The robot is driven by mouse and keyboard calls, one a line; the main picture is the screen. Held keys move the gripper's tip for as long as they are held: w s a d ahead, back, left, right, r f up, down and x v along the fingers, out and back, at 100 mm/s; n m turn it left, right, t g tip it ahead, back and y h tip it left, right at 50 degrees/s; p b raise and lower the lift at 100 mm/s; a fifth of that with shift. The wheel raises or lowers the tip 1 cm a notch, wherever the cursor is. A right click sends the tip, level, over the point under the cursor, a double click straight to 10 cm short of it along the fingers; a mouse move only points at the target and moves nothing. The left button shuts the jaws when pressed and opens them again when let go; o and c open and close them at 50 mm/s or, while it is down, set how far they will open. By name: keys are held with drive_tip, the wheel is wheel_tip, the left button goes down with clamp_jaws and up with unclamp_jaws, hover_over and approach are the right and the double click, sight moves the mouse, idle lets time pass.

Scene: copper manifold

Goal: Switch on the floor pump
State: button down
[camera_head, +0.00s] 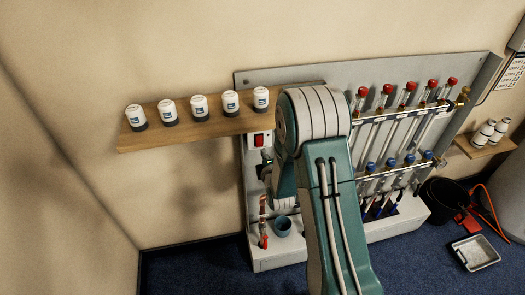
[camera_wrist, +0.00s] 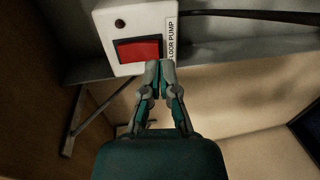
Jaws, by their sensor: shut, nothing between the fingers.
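The floor pump switch is a white box with a red rocker (camera_wrist: 139,50) and a "FLOOR PUMP" label, high in the wrist view. A small dark round spot shows on the box beside the rocker. The same switch (camera_head: 258,140) shows in the head view, on the grey panel just under the wooden shelf. My gripper (camera_wrist: 160,66) is shut and empty, its fingertips at the lower right edge of the rocker. I cannot tell whether they touch it. In the head view my arm hides the gripper's fingertips.
A wooden shelf (camera_head: 190,128) with several white-capped containers juts out above the switch. The manifold (camera_head: 400,110) with red and blue valve knobs fills the panel to the right. A black bucket (camera_head: 443,198) and a grey tray (camera_head: 475,252) stand on the blue floor.

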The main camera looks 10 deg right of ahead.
drive_tip(key=shift+w+f, duration=0.2)
drive_tip(key=shift+w, duration=1.05)
